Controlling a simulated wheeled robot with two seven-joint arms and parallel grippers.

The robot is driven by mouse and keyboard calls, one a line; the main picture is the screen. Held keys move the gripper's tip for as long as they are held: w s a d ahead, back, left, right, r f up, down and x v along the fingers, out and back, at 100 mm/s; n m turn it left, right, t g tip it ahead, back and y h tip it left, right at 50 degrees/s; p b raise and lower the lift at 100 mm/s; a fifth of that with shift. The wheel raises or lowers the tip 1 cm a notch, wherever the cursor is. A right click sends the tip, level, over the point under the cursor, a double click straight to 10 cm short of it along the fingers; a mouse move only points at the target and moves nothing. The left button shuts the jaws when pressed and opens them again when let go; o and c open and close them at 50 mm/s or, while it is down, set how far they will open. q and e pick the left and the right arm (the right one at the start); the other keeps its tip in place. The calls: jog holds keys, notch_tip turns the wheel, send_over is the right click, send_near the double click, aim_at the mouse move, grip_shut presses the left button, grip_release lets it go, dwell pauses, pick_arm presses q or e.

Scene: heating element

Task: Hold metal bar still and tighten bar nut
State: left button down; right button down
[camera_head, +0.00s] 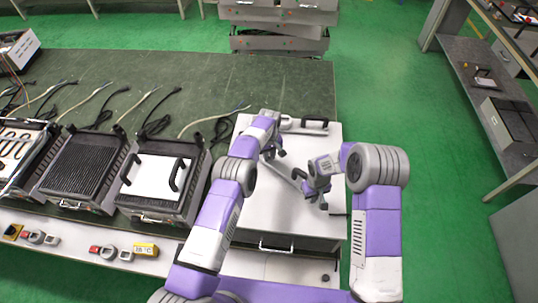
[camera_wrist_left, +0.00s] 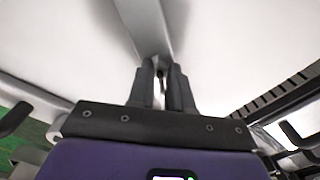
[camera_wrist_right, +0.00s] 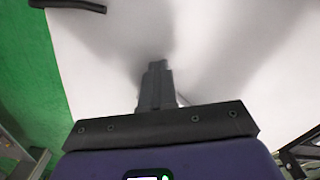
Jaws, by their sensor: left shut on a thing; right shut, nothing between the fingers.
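A grey metal bar (camera_head: 283,167) lies over the white panel (camera_head: 250,200), between my two grippers. It also shows in the left wrist view (camera_wrist_left: 145,22), running up and away from the fingers. My left gripper (camera_head: 275,153) is shut on the bar; in the left wrist view its dark fingers (camera_wrist_left: 162,75) close around the bar's near end. My right gripper (camera_head: 320,199) is shut and empty over the right part of the panel; its fingers (camera_wrist_right: 156,68) are together above bare white surface. I cannot make out the bar nut in any view.
A heating unit with a white plate (camera_head: 153,178) stands to the left, beside more ribbed units (camera_head: 78,176). Cables lie behind them. Green floor is free at right.

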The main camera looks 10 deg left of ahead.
pick_arm(q)
jog(key=m, duration=0.3)
jog(key=d+m, duration=0.1)
jog(key=shift+s+f+m, duration=0.2)
jog(key=shift+s+m, duration=0.05)
jog(key=shift+m, duration=0.15)
pick_arm(e)
jog(key=shift+w+a+r, duration=0.2)
jog(key=shift+w+a, duration=0.1)
jog(key=shift+a, duration=0.1)
pick_arm(q)
jog(key=m, duration=0.4)
jog(key=shift+m, duration=0.3)
jog(key=m, duration=0.4)
jog(key=shift+m, duration=2.3)
jog(key=c, duration=1.1)
grip_release()
jog(key=shift+o, duration=0.3)
jog(key=shift+a, duration=0.1)
